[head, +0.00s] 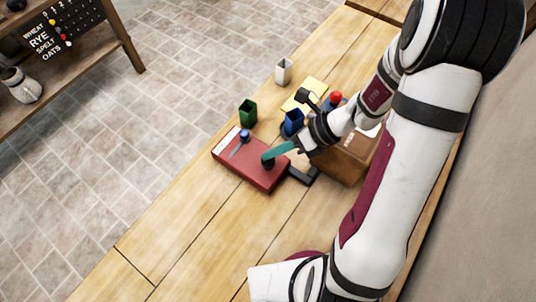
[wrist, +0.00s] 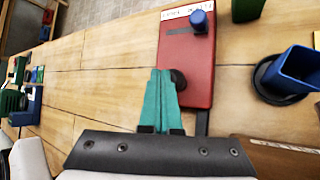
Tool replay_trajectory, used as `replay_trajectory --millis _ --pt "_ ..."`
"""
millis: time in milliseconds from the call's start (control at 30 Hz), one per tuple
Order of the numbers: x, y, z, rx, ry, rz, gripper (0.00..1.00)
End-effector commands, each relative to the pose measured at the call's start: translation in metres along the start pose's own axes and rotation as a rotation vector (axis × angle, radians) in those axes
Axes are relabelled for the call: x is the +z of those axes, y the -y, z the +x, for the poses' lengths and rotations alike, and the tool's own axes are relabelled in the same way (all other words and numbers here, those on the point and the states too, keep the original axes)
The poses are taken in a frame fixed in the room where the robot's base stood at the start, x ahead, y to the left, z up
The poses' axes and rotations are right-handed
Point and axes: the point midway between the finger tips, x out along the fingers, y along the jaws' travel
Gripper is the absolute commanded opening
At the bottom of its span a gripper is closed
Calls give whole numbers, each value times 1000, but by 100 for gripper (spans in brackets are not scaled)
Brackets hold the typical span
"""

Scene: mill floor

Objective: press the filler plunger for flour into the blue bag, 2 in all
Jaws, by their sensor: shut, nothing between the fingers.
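The blue bag (head: 292,121), an open-topped blue container, stands right of the red box. In the wrist view the blue bag (wrist: 293,70) is by a dark ring at the right. My gripper (head: 267,158) has teal fingers closed together and empty, at the near end of the red box (head: 262,178). In the wrist view the fingertips (wrist: 160,75) are just left of a dark round knob (wrist: 179,80); I cannot tell whether they touch it. A wooden box (head: 345,160) with a red knob (head: 336,97) behind it is partly hidden by my arm. I cannot tell which part is the flour plunger.
The red box has a blue knob (head: 244,135) and a white label. A green container (head: 248,112) and a white container (head: 284,70) stand farther back. Table left of the red box is clear.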

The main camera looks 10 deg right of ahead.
Motion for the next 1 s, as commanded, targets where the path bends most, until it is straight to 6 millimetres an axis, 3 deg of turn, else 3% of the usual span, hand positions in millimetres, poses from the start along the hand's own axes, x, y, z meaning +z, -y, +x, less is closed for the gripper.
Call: replay_trajectory --millis 467,1000 --pt "6 -6 -8 0 1 0 0" --pt "30 -30 -42 0 1 1 0"
